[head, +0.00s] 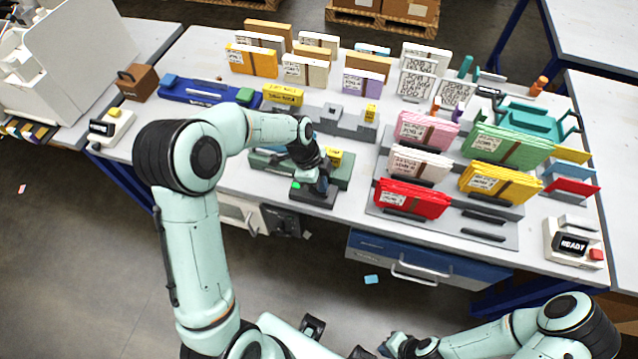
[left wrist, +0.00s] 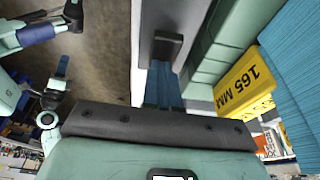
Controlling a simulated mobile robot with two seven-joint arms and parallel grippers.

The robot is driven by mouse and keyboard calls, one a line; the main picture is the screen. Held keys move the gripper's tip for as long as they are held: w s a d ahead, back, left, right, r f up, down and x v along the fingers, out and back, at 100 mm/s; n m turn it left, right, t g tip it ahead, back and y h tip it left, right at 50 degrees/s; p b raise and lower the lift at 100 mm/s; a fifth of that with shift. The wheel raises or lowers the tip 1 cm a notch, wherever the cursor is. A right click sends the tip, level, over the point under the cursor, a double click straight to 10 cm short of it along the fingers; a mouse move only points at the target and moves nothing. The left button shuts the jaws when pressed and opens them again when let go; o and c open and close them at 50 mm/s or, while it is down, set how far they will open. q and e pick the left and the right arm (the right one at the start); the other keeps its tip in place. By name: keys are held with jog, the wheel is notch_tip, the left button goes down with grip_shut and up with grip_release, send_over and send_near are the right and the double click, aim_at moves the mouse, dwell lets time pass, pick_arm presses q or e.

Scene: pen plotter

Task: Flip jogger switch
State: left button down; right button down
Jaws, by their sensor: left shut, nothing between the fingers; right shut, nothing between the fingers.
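A dark switch box (head: 314,196) with a lit green lamp (head: 296,186) sits at the table's front edge, in front of a green tray-like unit (head: 343,173). I take it for the jogger switch. My left gripper (head: 321,188) is shut and empty, pointing down at the right part of this box and hiding some of it. In the left wrist view, the blue fingertips (left wrist: 164,82) are together just beside a black raised piece (left wrist: 167,46) on a grey plate. I cannot tell if they touch it. My right gripper (head: 388,347) is shut, low in front of the table.
Yellow blocks stand on the green unit, one marked 165 MM (left wrist: 244,82). A rack with red folders (head: 412,200) and other coloured folders stands to the right. A READY display box (head: 572,244) is at the right edge. A blue drawer (head: 425,265) hangs below.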

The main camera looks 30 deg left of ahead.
pick_arm(q)
jog(key=shift+s+a+f, duration=0.2)
jog(key=shift+a+f, duration=0.05)
jog(key=shift+f, duration=0.1)
pick_arm(e)
jog(key=shift+w, duration=0.1)
pick_arm(q)
jog(key=shift+s+a, duration=0.25)
jog(key=shift+a, duration=0.45)
pick_arm(e)
jog(key=shift+f, duration=0.2)
